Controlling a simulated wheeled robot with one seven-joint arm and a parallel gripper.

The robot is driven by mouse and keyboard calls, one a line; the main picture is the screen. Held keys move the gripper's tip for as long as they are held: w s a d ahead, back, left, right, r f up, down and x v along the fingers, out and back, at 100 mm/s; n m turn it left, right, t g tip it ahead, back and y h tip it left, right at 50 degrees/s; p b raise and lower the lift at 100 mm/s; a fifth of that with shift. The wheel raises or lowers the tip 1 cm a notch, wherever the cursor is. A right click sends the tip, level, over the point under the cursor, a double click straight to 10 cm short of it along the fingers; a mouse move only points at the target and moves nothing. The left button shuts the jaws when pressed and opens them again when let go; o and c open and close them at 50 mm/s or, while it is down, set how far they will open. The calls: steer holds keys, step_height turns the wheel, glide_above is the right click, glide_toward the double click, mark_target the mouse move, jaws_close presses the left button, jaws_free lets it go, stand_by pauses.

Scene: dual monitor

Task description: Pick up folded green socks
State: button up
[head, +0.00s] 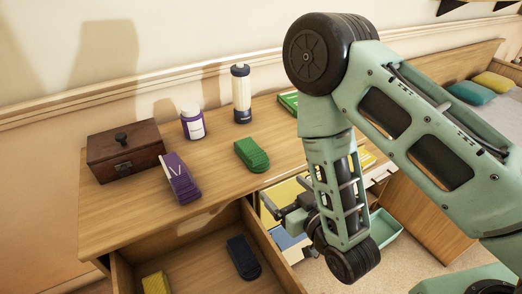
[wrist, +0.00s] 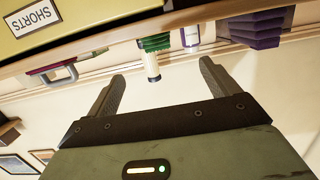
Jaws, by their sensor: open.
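The folded green socks (head: 251,155) lie on the wooden desk (head: 215,170), between the purple socks and the right part of the desk. In the wrist view, which is upside down, the green socks (wrist: 153,42) appear near the top, beyond the fingertips. My gripper (head: 279,204) is to the right of and nearer than the socks, by the desk's front edge, and does not touch them. In the wrist view my gripper (wrist: 161,72) is open, with nothing between its fingers.
Purple socks (head: 180,178), a brown box (head: 125,150), a purple-white bottle (head: 192,124) and a white bottle (head: 241,93) stand around on the desk. An open drawer (head: 205,270) holds navy socks (head: 243,258) and yellow socks (head: 156,284). A yellow drawer labelled SHORTS (wrist: 80,22) is close to my gripper.

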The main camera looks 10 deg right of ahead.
mark_target(263, 165)
steer(key=b+x, duration=0.7)
steer(key=b, duration=0.5)
steer(key=shift+w+d+f, duration=0.1)
steer(key=shift+d+f, duration=0.05)
steer(key=x, duration=0.2)
steer(key=p+x, duration=0.1)
steer(key=x, duration=0.1)
steer(key=shift+r, duration=0.35)
steer(key=shift+p+x, duration=0.45)
steer(key=shift+x, duration=2.65)
steer(key=shift+w+d+r, duration=0.1)
steer(key=shift+d+r, duration=0.05)
steer(key=c, duration=1.1)
